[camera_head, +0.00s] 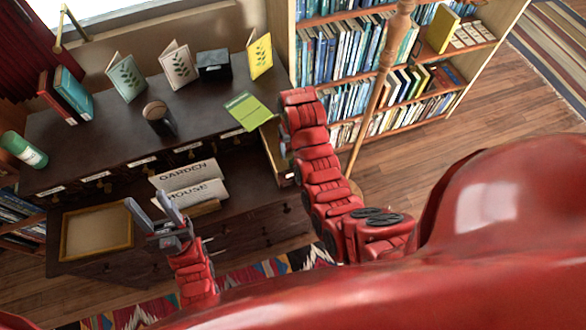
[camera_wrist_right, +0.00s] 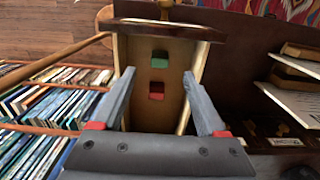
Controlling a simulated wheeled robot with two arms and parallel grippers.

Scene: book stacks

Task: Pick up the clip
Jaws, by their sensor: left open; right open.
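A small open drawer (camera_wrist_right: 140,115) with a pale wooden inside lies below my right gripper (camera_wrist_right: 158,73) in the right wrist view. In it are a small green thing (camera_wrist_right: 160,59) and a small red thing (camera_wrist_right: 156,90); I cannot tell which, if either, is the clip. My right gripper is open, its fingers apart over the drawer with nothing between them. In the head view the drawer's side (camera_head: 276,158) shows at the desk's right end, and its inside is mostly hidden. My left gripper (camera_head: 148,198) is open and empty above the desk's lower front.
The dark desk (camera_head: 100,135) holds cards, books and a green cylinder (camera_head: 22,150). A bookcase (camera_head: 365,90) and a wooden pole (camera_head: 375,100) stand close to my right arm. Wooden floor at right is clear.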

